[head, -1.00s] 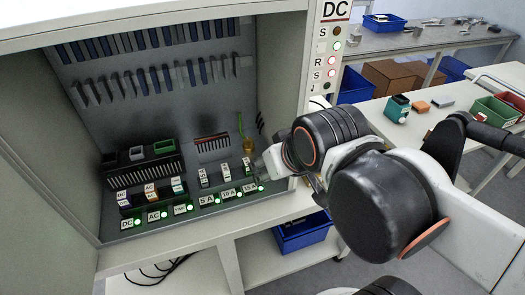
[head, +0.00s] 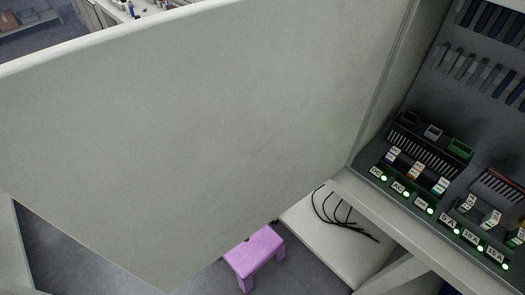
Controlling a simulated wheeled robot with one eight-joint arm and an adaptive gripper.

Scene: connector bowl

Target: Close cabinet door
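The cabinet door (head: 200,130) is a large plain pale grey panel. It stands wide open and fills most of the head view, from the left edge to its hinge side at the cabinet's left edge. The cabinet (head: 475,110) is at the right, its inside exposed, with labelled switches, lit green lamps and rows of dark slots. No handle shows on the door. My gripper and arm are not in this view.
A purple stool (head: 254,252) stands on the floor below the door. A white shelf (head: 325,240) with black cables lies under the cabinet. A cluttered bench (head: 120,12) is behind the door at the top left. Grey floor shows at the lower left.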

